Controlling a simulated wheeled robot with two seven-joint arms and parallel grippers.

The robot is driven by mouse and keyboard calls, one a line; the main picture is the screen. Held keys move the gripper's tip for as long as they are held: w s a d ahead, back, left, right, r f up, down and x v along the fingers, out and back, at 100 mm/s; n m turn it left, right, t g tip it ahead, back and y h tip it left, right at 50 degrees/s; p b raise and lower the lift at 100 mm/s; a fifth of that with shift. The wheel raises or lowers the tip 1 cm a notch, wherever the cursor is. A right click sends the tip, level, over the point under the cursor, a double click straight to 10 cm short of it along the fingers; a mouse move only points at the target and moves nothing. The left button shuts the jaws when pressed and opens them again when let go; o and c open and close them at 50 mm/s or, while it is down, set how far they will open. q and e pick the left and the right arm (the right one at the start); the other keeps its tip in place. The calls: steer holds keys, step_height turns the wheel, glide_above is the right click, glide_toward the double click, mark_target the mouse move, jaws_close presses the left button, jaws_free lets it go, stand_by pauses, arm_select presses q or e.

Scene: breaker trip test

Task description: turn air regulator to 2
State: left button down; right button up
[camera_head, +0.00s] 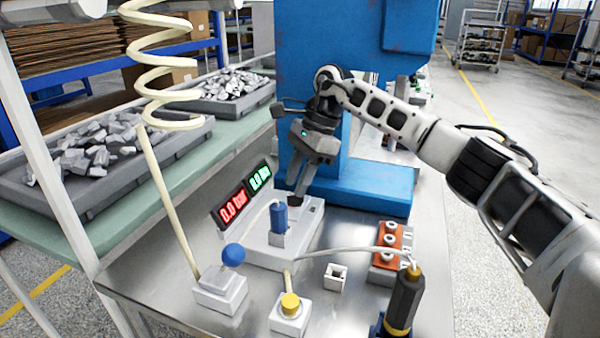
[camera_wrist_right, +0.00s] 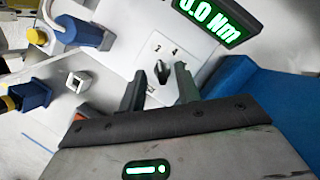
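The air regulator is a dark knob (camera_wrist_right: 162,73) on a white plate (camera_wrist_right: 150,55) printed with a 2 and a 4 in the right wrist view. Which mark the knob points to is hard to tell. My right gripper (camera_head: 301,192) reaches down over the white box (camera_head: 308,222) in the head view, largely hiding the knob there. In the right wrist view its two dark fingers (camera_wrist_right: 159,78) are apart, one on each side of the knob, with visible gaps. A red display (camera_head: 233,205) appears to read 0.0 bar. My left gripper is not in view.
A green display (camera_wrist_right: 212,18) reads 0.0 Nm. A blue press-like stand (camera_head: 365,190) rises close behind the box. A blue-knobbed block (camera_head: 222,290), a yellow-topped block (camera_head: 290,312), an orange terminal block (camera_head: 389,240) and a dark screwdriver-like tool (camera_head: 404,300) crowd the bench front.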

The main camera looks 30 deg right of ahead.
steer(key=s+a+r+b, duration=0.2)
steer(key=s+a+r, duration=0.4)
steer(key=s+r, duration=0.4)
steer(key=s, duration=0.2)
steer(key=shift+s+r, duration=0.3)
steer(key=shift+a, duration=0.1)
